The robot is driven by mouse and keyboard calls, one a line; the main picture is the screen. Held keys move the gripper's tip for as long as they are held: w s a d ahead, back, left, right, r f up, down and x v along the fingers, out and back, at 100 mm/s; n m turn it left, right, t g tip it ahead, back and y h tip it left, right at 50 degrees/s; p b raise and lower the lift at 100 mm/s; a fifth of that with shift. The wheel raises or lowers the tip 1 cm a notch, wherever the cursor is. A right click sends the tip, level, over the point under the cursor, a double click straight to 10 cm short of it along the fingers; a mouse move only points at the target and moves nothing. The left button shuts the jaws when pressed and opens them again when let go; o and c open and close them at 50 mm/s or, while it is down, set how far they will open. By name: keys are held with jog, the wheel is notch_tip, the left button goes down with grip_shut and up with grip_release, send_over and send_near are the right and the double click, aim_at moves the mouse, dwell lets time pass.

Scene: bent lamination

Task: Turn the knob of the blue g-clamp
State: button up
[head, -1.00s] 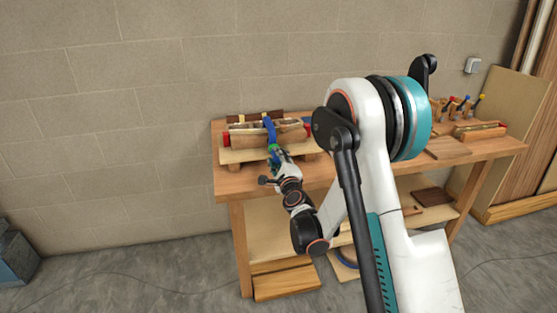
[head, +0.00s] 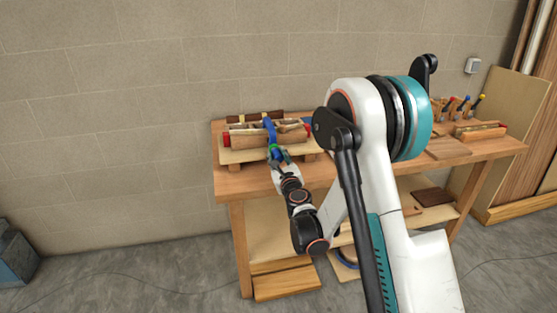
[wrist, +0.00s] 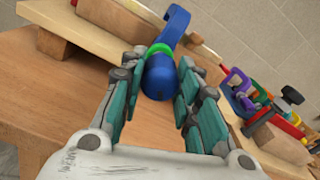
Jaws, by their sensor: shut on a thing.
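The blue g-clamp (head: 270,129) sits on the wooden lamination at the left end of the workbench. In the wrist view its blue frame (wrist: 176,22) curves away at the top. A green ring (wrist: 160,49) sits behind its round blue knob (wrist: 158,77), which points towards me. My gripper (wrist: 160,82) has its teal-padded fingers on either side of the knob and is shut on it. In the head view my gripper (head: 279,155) is at the clamp's near end, where the knob is mostly hidden.
The lamination rests on a raised board (head: 238,155) on the workbench (head: 226,187). Red clamp ends (head: 227,138) flank it. In the wrist view several coloured clamps (wrist: 240,90) lie to the right. Tools (head: 466,106) stand at the bench's right end.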

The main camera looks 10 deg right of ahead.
jog(key=shift+w+m, duration=0.1)
jog(key=shift+m, duration=0.3)
jog(key=o, duration=1.1)
jog(key=shift+s, duration=3.75)
